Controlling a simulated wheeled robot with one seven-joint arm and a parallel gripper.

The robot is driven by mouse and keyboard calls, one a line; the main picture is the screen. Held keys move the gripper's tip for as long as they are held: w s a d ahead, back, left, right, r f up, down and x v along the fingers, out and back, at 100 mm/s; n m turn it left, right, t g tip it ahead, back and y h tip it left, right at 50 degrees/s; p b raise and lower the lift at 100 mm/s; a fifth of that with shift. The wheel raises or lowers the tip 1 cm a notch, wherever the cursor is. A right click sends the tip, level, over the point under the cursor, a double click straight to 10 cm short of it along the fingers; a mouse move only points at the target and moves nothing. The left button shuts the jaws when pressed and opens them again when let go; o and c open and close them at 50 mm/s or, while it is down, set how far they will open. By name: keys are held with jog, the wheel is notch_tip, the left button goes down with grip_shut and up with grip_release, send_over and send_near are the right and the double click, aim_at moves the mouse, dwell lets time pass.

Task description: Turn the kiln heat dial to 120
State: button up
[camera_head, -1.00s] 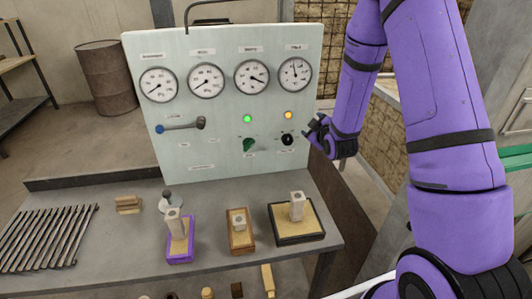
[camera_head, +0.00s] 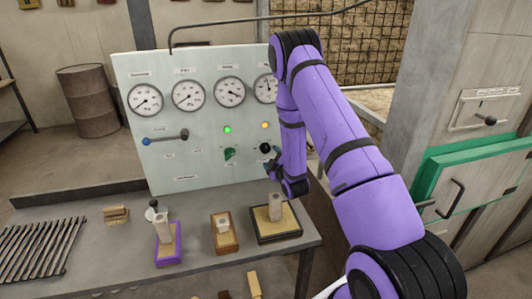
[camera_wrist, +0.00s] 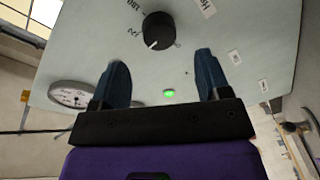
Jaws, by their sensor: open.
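The black dial (camera_head: 265,148) sits on the lower right of the pale upright panel (camera_head: 205,185). In the wrist view the dial (camera_wrist: 157,31) is a round black knob with a white pointer mark toward the lower left. A number reading 180 and a partly legible one starting with 12 stand left of it. My gripper (camera_head: 273,166) is close to the dial, at its lower right in the head view. In the wrist view my gripper (camera_wrist: 162,72) is open, its two blue fingers apart and empty. The dial lies beyond the fingertips, not between them.
Several gauges (camera_head: 188,95) line the panel top. A green lamp (camera_head: 227,129), an amber lamp (camera_head: 264,125), a green knob (camera_head: 229,153) and a lever (camera_head: 165,138) are on the panel. Boxes of sand with blocks stand on the bench (camera_head: 195,265) below.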

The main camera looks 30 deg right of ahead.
aim_at(267, 150)
jog(key=w, duration=0.3)
jog(key=w+d, duration=0.1)
jog(key=w, duration=0.1)
jog(key=shift+w, duration=0.35)
jog(key=c, duration=0.9)
